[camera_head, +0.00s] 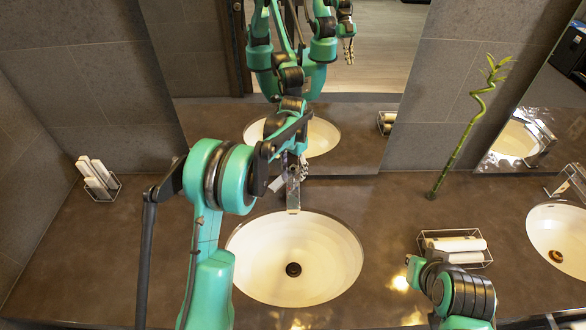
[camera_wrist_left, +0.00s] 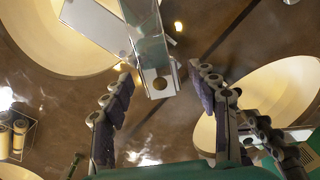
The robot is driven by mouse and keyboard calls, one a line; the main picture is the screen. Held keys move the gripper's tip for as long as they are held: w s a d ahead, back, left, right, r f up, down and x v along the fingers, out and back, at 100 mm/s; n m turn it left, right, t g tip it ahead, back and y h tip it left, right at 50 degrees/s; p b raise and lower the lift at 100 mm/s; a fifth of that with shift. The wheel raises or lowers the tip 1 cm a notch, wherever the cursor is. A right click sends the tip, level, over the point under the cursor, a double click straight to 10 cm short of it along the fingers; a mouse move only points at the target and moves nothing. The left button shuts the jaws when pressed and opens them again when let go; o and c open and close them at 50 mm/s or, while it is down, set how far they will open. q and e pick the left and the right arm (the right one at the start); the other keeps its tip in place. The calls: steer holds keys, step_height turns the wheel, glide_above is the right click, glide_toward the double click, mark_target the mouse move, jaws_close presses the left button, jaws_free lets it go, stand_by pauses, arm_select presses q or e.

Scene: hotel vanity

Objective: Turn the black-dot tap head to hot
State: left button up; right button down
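The metal tap (camera_head: 293,196) stands behind the middle basin (camera_head: 342,245), mostly hidden by my left arm in the head view. In the left wrist view, the flat tap head (camera_wrist_left: 158,78) shows a round dark dot near its end. My left gripper (camera_wrist_left: 165,95) is open, with one finger on each side of the tap head and gaps between. In the head view this gripper (camera_head: 297,170) is at the tap, partly hidden by its own wrist. My right arm is at the lower right; its gripper is not directly visible.
A mirror (camera_head: 370,110) stands close behind the tap and reflects my arms. A wire basket with rolled towels (camera_head: 455,245) is right of the basin, near a bamboo stem (camera_head: 460,145). Another towel basket (camera_head: 97,180) is at left. A second basin (camera_head: 560,235) is at right.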

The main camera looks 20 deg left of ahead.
mark_target(293, 169)
arm_select(q)
step_height(293, 169, up, 12)
stand_by(0.6)
steer(key=shift+f, duration=0.1)
stand_by(0.4)
